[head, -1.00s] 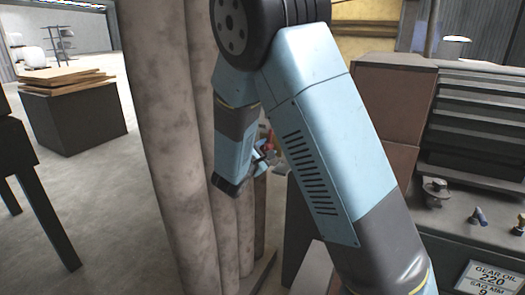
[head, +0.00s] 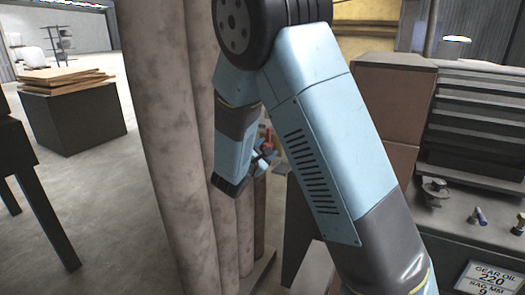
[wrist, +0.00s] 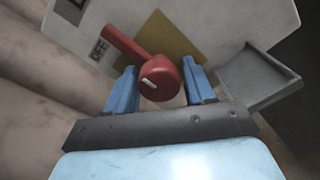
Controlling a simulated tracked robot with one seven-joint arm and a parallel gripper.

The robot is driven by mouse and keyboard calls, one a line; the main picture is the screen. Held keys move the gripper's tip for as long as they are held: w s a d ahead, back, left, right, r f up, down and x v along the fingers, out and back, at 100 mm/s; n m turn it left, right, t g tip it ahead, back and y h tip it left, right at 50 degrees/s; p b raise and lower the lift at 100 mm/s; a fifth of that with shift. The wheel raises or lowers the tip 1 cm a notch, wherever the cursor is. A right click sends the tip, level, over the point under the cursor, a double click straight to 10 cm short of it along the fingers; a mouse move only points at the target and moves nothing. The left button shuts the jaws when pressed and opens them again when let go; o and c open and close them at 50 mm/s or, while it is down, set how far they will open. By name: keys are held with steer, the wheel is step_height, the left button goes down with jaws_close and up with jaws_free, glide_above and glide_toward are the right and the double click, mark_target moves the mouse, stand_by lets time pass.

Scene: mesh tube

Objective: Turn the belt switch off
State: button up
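The belt switch is a red rotary handle (wrist: 160,78) with a round hub and a white mark, in the wrist view. Its lever points up and left, towards the OFF label (wrist: 99,50) on a pale panel (wrist: 215,22) with a yellow-brown plate behind the handle. My gripper (wrist: 158,80) has its two blue fingers apart, one on each side of the hub. Small gaps seem to show beside the hub; contact is not clear. In the head view the red handle (head: 268,143) is small, near my gripper (head: 262,158), partly hidden by my arm.
Tall pale rolls (head: 170,120) stand close to the left of my arm. A grey bracket (wrist: 262,78) juts out at the right of the panel. A bench with small parts and a gear oil sign (head: 492,280) is at right.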

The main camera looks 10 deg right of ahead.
steer(key=shift+o, duration=1)
steer(key=shift+s, duration=0.1)
steer(key=v, duration=1.3)
steer(key=shift+s+a, duration=0.2)
steer(key=shift+s, duration=0.05)
steer(key=s+d+r+m+g, duration=0.3)
steer(key=s+d+m+g, duration=0.25)
steer(key=d, duration=0.45)
steer(key=s+d+r+m+g, duration=0.2)
steer(key=s+d+m+g, duration=0.3)
steer(key=d, duration=0.6)
steer(key=s+r+m+y, duration=0.4)
steer(key=s+m+y, duration=0.1)
steer(key=s, duration=0.2)
steer(key=s+r+m+t+y, duration=0.1)
steer(key=s+r+m+y, duration=0.2)
steer(key=s+m+y, duration=0.2)
steer(key=shift+s+d+r+m, duration=0.35)
steer(key=shift+s+m, duration=0.3)
steer(key=shift+s, duration=0.4)
